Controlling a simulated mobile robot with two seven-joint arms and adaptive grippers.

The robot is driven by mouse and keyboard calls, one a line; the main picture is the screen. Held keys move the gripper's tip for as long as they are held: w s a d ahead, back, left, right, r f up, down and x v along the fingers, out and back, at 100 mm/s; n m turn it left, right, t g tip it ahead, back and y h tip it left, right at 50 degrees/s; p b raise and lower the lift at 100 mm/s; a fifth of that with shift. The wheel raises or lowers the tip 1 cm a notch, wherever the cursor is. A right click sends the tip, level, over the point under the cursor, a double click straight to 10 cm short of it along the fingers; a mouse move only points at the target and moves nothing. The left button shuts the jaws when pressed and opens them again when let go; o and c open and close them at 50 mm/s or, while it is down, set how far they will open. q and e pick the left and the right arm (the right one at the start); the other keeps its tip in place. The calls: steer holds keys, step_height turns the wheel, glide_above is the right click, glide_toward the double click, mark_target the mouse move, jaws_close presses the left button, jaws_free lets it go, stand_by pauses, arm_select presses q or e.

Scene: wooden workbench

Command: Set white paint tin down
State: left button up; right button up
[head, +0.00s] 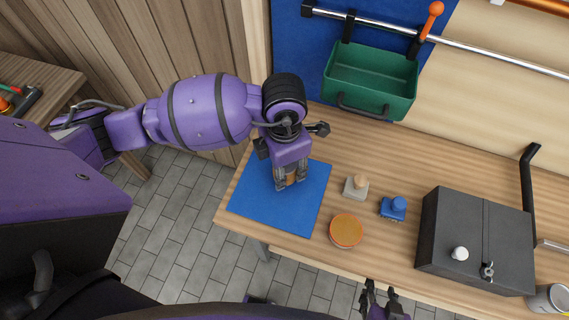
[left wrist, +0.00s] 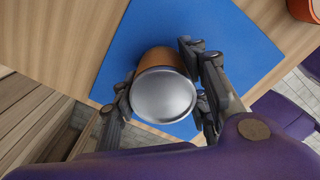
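My left gripper (head: 290,182) points down over the blue mat (head: 250,205), its fingers on both sides of a tin. In the left wrist view this tin (left wrist: 165,95) has a silver round top and an orange-brown side; both fingers appear to touch it. Whether its base rests on the mat is hard to tell. A white-grey tin (head: 548,298) with a yellow band stands at the right end of the bench, partly cut off.
An orange-topped round tin (head: 346,231) stands right of the mat, near a beige stamp-like block (head: 356,187) and a blue one (head: 393,207). A dark grey box (head: 475,240) fills the right side. A green bin (head: 370,80) hangs from the back rail. Much of the mat is bare.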

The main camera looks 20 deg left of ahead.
arm_select(q)
steer(key=o, duration=0.3)
step_height(320, 180, up, 12)
steer(key=shift+r+p, duration=0.2)
steer(key=shift+p, duration=0.2)
stand_by(0.4)
